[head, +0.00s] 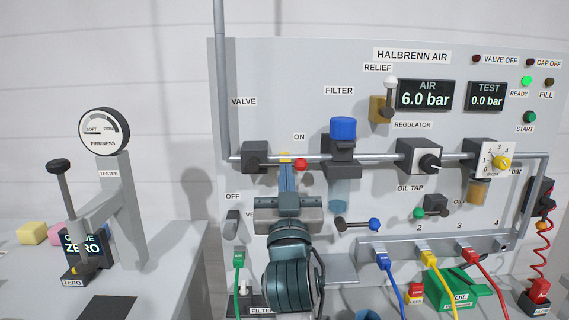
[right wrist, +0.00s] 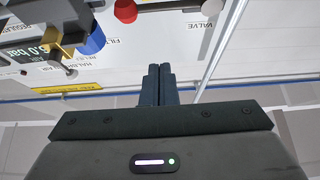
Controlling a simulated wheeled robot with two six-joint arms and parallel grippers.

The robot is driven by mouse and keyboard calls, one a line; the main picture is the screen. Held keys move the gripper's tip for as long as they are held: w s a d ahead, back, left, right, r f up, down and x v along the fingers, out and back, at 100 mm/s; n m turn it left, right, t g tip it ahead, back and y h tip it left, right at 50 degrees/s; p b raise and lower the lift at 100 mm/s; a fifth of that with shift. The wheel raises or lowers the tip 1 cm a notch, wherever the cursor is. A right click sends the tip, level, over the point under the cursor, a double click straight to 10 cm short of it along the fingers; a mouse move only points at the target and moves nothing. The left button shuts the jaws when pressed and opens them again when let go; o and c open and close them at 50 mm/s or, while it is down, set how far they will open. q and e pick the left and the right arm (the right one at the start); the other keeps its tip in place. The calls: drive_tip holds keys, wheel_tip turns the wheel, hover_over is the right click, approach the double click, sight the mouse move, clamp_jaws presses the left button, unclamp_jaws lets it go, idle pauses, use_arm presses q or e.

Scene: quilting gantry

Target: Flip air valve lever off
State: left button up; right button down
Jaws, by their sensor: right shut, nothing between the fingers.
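The air valve (head: 255,157) is a dark block on the grey pipe at the panel's left. Its lever ends in a red ball (head: 300,164) just below the ON label (head: 299,137); the OFF label (head: 232,196) is lower left. My right gripper (head: 286,172) is shut and empty, its fingers pointing up close to the left of the red ball. It hides part of the valve and lever. In the right wrist view the shut fingers (right wrist: 158,72) appear apart from the red ball (right wrist: 125,10) at the top edge. My left gripper is not in view.
The blue-capped filter (head: 342,130) stands right of the lever on the pipe. The AIR display (head: 426,94) reads 6.0 bar. A vertical pipe (head: 220,80) rises at the left. Coloured hoses (head: 390,283) and a tester (head: 115,190) stand lower right and left.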

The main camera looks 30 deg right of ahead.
drive_tip(key=p+x, duration=0.2)
drive_tip(key=x, duration=0.5)
drive_tip(key=shift+w+d+f, duration=0.1)
drive_tip(key=shift+w+f, duration=0.1)
drive_tip(key=shift+f, duration=0.45)
drive_tip(key=shift+w+d+f, duration=0.1)
drive_tip(key=shift+w+f, duration=0.05)
drive_tip(key=shift+f, duration=0.5)
drive_tip(key=shift+w+d+f, duration=0.1)
drive_tip(key=shift+w+f, duration=0.1)
drive_tip(key=shift+f, duration=0.4)
drive_tip(key=shift+f+m+b, duration=0.2)
drive_tip(key=shift+m+b, duration=0.3)
